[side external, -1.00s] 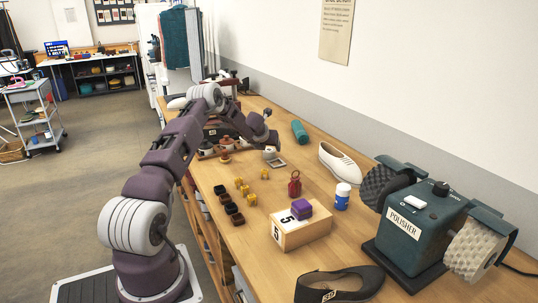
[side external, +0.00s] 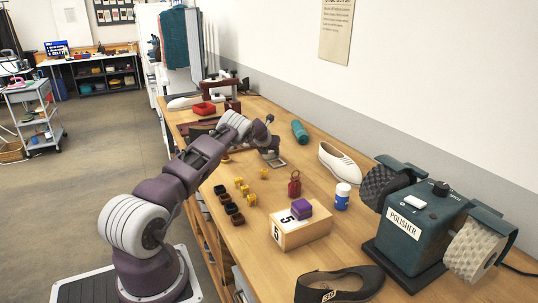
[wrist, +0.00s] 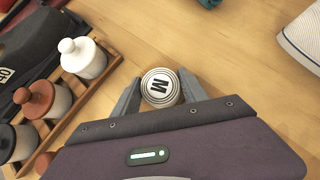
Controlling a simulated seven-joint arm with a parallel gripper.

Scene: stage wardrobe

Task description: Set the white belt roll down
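The white belt roll (wrist: 160,88), a coil with a black M on top, is between the two fingertips of my gripper (wrist: 160,86) in the wrist view. Both fingers lie against its sides, and my gripper looks shut on it. The roll cannot be made out there. I cannot tell whether its underside touches the bench.
A wooden rack (wrist: 98,78) with several lidded pots stands close left of the roll in the wrist view. A teal roll (side external: 299,131) and a white shoe (side external: 340,162) lie toward the wall. Small yellow pieces (side external: 243,188) and a numbered box (side external: 300,234) stand nearer the camera.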

